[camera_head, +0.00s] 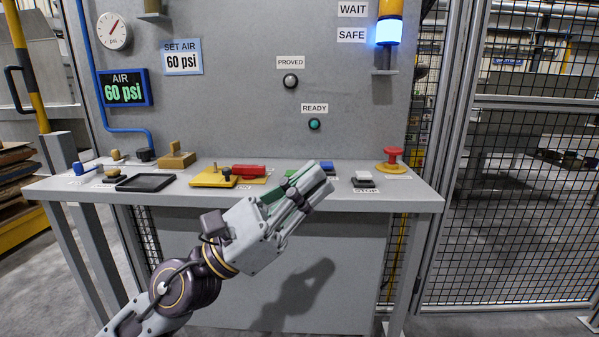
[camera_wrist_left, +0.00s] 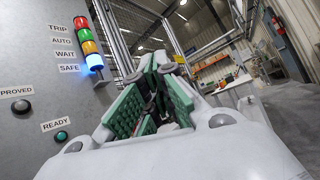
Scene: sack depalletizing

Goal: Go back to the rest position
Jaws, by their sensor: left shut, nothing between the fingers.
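My left gripper (camera_head: 318,180) is shut and empty. It is in front of the right half of the grey control table (camera_head: 330,202), at about the height of its top, and hides part of the buttons there. In the left wrist view its green-padded fingers (camera_wrist_left: 160,75) come together with nothing between them. The left arm comes up from the bottom left of the head view. My right gripper is not in view.
On the table are a yellow block with a knob (camera_head: 213,178), a black tray (camera_head: 145,182), a white stop button (camera_head: 363,179) and a red mushroom button (camera_head: 392,157). The panel behind has a blue SAFE light (camera_head: 388,32) lit. A mesh fence (camera_head: 525,200) stands at right.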

